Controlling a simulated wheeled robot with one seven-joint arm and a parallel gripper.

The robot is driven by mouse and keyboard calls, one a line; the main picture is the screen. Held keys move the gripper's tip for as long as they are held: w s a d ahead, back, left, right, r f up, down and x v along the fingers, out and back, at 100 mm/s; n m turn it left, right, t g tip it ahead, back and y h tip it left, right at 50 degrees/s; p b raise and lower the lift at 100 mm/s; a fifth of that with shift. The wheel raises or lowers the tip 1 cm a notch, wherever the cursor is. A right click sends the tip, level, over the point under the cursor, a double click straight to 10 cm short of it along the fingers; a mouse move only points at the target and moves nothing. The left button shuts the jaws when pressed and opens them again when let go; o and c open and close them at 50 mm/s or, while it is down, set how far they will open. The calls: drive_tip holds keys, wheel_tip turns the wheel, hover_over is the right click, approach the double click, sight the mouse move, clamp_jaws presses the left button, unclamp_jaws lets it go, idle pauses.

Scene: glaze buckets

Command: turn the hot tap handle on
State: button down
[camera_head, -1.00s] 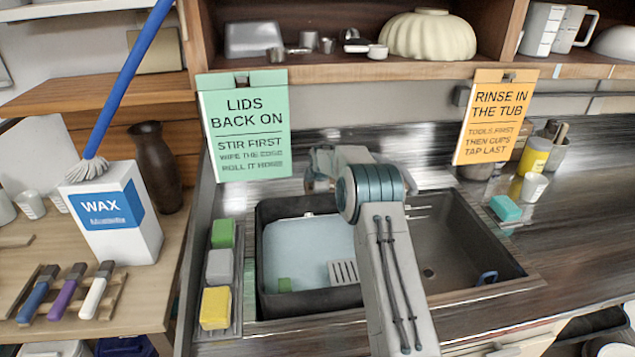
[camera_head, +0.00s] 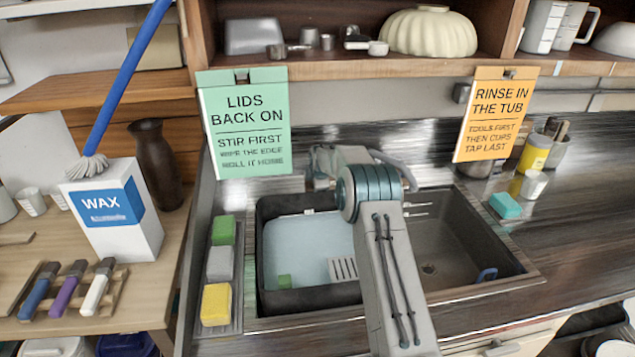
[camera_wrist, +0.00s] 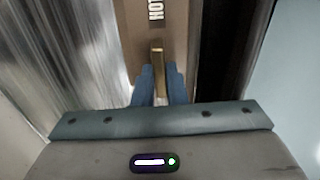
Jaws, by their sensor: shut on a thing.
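In the wrist view, a thin brass-coloured tap handle (camera_wrist: 157,57) stands between the blue fingers of my gripper (camera_wrist: 160,88). The fingers are shut on its near part. A curved grey piece, perhaps the tap spout (camera_head: 395,165), shows behind my arm. No water stream is visible.
A tub (camera_head: 262,290) of pale water fills the left of the sink. Sponges (camera_head: 216,305) stand in a rack at its left. A green sign (camera_head: 245,125) and an orange sign (camera_head: 495,115) hang behind, below a shelf (camera_head: 340,68). The right counter has free room.

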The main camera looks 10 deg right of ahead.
drive_tip(key=shift+f, duration=0.1)
drive_tip(key=n+b, duration=0.2)
drive_tip(key=n, duration=0.4)
drive_tip(key=shift+n, duration=0.4)
drive_tip(key=n+p, duration=0.1)
drive_tip(key=n, duration=0.3)
drive_tip(key=shift+s+d, duration=0.1)
drive_tip(key=shift+n+p, duration=0.8)
drive_tip(key=shift+n, duration=0.9)
drive_tip(key=c, duration=1.5)
unclamp_jaws()
drive_tip(key=shift+o, duration=0.2)
